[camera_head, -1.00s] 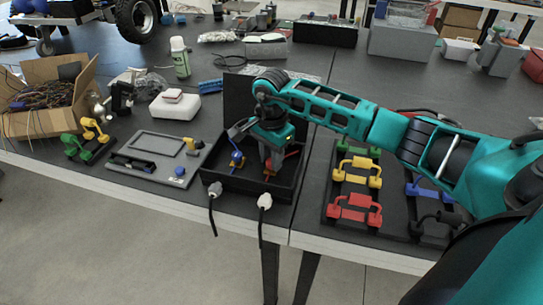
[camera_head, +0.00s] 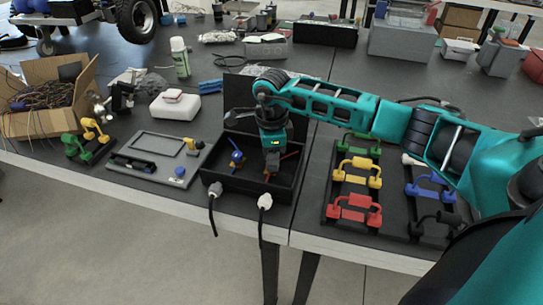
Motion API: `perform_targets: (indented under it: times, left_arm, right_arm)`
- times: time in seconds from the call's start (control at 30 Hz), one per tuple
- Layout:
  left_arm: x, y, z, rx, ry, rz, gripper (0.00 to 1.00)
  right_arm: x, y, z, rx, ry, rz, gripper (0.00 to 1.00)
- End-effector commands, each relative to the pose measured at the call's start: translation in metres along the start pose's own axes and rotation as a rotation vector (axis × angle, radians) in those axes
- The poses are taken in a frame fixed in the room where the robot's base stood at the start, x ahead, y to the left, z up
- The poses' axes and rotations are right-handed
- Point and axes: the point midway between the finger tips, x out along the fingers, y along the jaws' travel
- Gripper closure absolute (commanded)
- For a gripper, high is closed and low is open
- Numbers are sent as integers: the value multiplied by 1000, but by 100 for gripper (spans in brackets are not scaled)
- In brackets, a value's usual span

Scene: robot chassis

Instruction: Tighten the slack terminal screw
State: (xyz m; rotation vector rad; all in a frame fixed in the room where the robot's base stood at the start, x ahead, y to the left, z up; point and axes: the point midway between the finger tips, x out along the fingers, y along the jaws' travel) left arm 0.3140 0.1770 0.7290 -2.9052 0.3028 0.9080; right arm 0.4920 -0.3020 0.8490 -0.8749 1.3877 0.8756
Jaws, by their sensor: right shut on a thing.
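A black open box (camera_head: 245,183) with a raised lid (camera_head: 239,95) stands at the table's front edge. Inside it, on the left, is a blue terminal screw (camera_head: 236,158) with some yellow on it. On the right is a small orange-red terminal screw (camera_head: 267,177). My right gripper (camera_head: 271,168) reaches down into the box and is shut on the orange-red screw. Its fingers hide part of it. A red wire (camera_head: 291,155) runs off to the right of the gripper. I cannot tell how far either screw is seated. My left gripper is not in view.
Two cable plugs (camera_head: 215,189) (camera_head: 265,201) hang at the box's front. A grey tray (camera_head: 155,146) is on the left. Racks with red (camera_head: 355,208), yellow and blue handles stand on the right. A white case (camera_head: 175,107) and a spray can (camera_head: 180,58) are behind.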

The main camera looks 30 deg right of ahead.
Motion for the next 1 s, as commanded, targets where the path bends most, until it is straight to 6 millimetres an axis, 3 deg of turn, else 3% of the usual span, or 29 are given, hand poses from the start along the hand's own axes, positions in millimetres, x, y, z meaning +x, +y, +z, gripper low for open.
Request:
perform_targets:
  times: [1.0]
  left_arm:
    - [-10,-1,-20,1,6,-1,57]
  right_arm:
    - [-2,0,-1,951,3,-1,100]
